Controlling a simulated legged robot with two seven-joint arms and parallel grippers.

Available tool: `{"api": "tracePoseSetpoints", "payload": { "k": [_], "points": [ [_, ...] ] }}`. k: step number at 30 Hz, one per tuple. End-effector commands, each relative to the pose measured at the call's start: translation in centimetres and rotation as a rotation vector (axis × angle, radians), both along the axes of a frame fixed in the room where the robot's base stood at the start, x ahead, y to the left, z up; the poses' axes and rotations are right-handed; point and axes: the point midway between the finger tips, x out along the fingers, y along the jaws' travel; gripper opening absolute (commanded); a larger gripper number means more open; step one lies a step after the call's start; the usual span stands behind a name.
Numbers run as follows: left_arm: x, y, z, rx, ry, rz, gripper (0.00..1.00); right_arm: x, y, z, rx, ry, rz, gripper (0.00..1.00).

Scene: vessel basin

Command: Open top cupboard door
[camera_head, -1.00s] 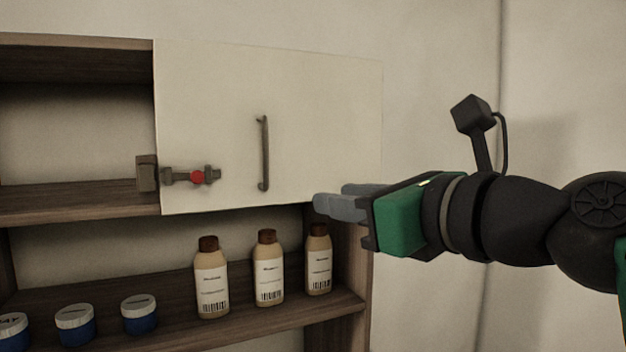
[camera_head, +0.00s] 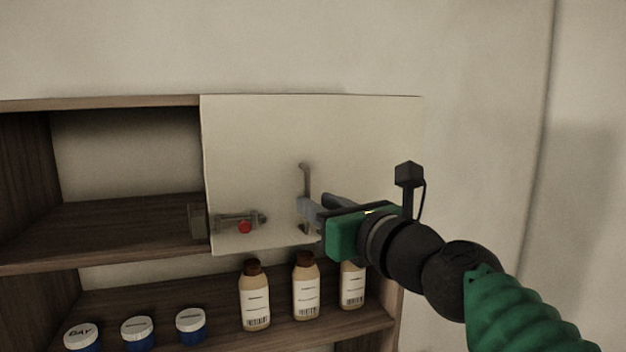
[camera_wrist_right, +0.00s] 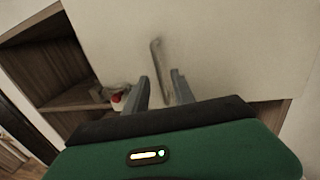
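The cream top cupboard door (camera_head: 255,150) covers the right part of the upper shelf and looks closed. Its dark vertical handle (camera_head: 305,175) also shows in the wrist view (camera_wrist_right: 156,60). A sliding latch (camera_head: 235,217) with a red knob (camera_head: 245,227) sits at the door's lower left, beside a block (camera_head: 197,222) at the door edge. My right gripper (camera_head: 312,205) is open at the handle's lower half. In the wrist view the handle lies between the two fingers, with gaps on both sides; I cannot tell whether they touch it. My left gripper is not in view.
Below the door, brown bottles (camera_head: 306,290) and blue jars with white lids (camera_head: 137,333) stand on the lower shelf. The upper left compartment (camera_head: 120,225) is open and empty. Plain wall (camera_head: 480,120) lies to the right.

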Motion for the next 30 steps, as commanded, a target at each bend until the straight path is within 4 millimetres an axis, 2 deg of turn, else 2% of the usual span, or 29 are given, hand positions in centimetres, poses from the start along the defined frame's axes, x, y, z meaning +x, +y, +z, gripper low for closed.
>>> {"api": "tracePoseSetpoints", "payload": {
  "k": [1,5,13,14,21,30],
  "points": [
    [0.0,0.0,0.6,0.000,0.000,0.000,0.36,0.8,0.4,0.3,0.000,0.001,0.002,0.30],
    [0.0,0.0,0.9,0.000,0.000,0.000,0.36,1.9,1.1,0.1,0.000,0.000,0.002,0.30],
    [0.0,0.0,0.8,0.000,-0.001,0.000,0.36,2.0,1.2,0.1,-0.001,-0.003,0.000,0.30],
    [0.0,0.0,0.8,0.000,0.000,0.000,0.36,2.0,1.2,0.1,-0.001,-0.003,0.000,0.29],
    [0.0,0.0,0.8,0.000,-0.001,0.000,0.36,2.2,1.2,0.0,0.000,-0.001,0.000,0.00],
    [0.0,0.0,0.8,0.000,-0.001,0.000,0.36,2.2,1.2,0.0,-0.001,0.000,0.000,0.00]
  ]
}}
